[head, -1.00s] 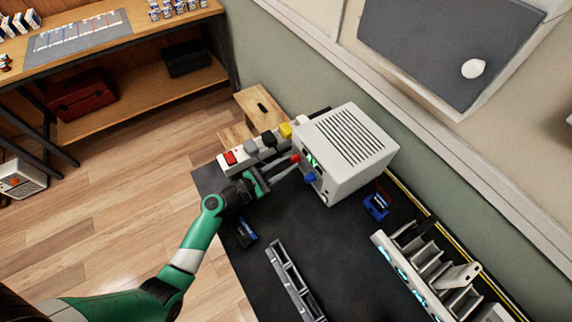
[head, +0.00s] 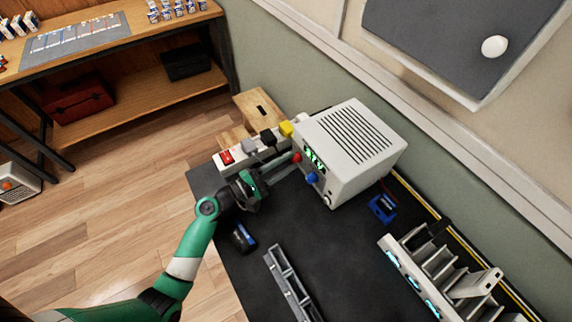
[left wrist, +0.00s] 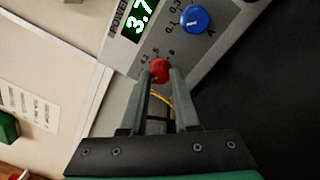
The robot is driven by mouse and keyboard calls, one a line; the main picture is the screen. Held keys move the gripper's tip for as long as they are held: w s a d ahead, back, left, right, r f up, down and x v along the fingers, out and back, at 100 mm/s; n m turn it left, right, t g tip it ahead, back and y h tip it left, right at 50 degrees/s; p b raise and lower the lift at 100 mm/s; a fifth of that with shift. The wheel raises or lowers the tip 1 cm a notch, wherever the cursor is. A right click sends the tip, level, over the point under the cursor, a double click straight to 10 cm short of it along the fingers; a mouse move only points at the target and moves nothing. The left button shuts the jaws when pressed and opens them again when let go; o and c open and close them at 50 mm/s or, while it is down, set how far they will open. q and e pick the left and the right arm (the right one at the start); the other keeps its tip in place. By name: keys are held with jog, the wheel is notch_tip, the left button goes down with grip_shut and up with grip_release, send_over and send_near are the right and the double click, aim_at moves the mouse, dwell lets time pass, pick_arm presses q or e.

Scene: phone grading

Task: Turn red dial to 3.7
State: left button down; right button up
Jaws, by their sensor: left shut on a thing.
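The red dial (left wrist: 159,70) is on the front panel of a white power supply box (head: 346,150). In the left wrist view my left gripper (left wrist: 160,80) has its two fingers on either side of the dial, shut on it. The green display (left wrist: 136,18) reads 3.7, with its far part cut off by the frame edge. A blue dial (left wrist: 195,19) sits beside the red one on the panel. In the head view the red dial (head: 297,157) shows at the tips of my left gripper (head: 283,170). My right gripper is not in view.
A power strip (head: 236,157) with a red switch and plugs lies left of the box. A blue device (head: 382,207) lies right of it. A grey slotted tray (head: 290,285) and a white rack (head: 440,275) stand on the black mat (head: 340,255), with clear room between them.

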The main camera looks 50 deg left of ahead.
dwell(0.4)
pick_arm(q)
jog(key=c, duration=0.7)
grip_release()
jog(key=shift+o, duration=0.2)
jog(key=s, duration=0.3)
jog(key=s+a+p, duration=0.1)
jog(key=s, duration=0.3)
jog(key=s+p, duration=0.1)
jog(key=s, duration=0.3)
jog(key=shift+s+a+f, duration=0.25)
jog(key=shift+a, duration=0.05)
